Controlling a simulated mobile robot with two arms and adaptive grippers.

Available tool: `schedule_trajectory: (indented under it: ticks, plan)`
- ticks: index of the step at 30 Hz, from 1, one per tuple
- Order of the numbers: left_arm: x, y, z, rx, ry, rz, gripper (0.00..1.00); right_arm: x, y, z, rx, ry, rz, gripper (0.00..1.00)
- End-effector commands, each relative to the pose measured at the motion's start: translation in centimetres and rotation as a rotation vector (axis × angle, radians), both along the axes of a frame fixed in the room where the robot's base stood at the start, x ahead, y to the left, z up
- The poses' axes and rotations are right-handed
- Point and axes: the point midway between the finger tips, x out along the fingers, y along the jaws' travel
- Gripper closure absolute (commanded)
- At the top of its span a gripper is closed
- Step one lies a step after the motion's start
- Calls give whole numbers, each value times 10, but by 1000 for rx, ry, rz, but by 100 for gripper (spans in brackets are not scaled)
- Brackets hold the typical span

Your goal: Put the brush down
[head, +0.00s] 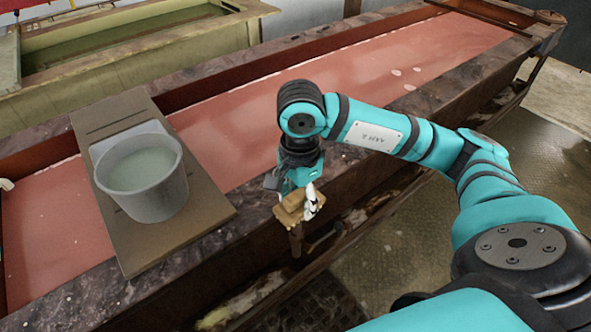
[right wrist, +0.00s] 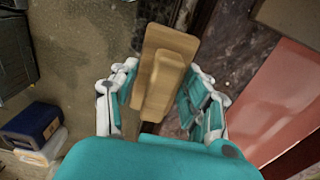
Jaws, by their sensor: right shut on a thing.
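My right gripper (head: 304,200) is shut on the brush (head: 290,208), a light wooden block with a raised grip. The gripper points down and holds the brush at the near side of the long trough, around its outer rim. In the right wrist view the brush (right wrist: 165,75) sits between the two white and teal fingers (right wrist: 160,98). The gripper partly hides the brush in the head view. I cannot tell whether its underside touches anything. My left gripper is not in view.
A grey bucket (head: 145,180) of pale liquid stands on a brown board (head: 172,232) laid across the trough (head: 405,100), which holds reddish liquid (head: 250,112). Another trough (head: 120,75) lies behind. A blue box (right wrist: 34,125) is on the floor in the wrist view.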

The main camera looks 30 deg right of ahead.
Motion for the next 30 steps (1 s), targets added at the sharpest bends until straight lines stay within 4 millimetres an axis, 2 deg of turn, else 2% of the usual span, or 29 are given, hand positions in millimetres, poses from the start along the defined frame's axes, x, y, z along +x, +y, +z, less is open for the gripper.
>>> schedule_trajectory:
  ticks: [9, 16, 20, 24, 30]
  plan:
    - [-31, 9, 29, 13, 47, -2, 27, 69, -43, -2, 1, 1, -9, 79]
    - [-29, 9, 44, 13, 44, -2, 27, 114, -69, -9, 1, 0, -4, 79]
    - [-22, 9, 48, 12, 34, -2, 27, 126, -77, -12, 0, -1, -2, 79]
    - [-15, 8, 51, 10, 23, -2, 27, 129, -79, -16, 0, 0, 0, 79]
    - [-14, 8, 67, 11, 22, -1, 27, 128, -79, -40, 1, 3, -1, 79]
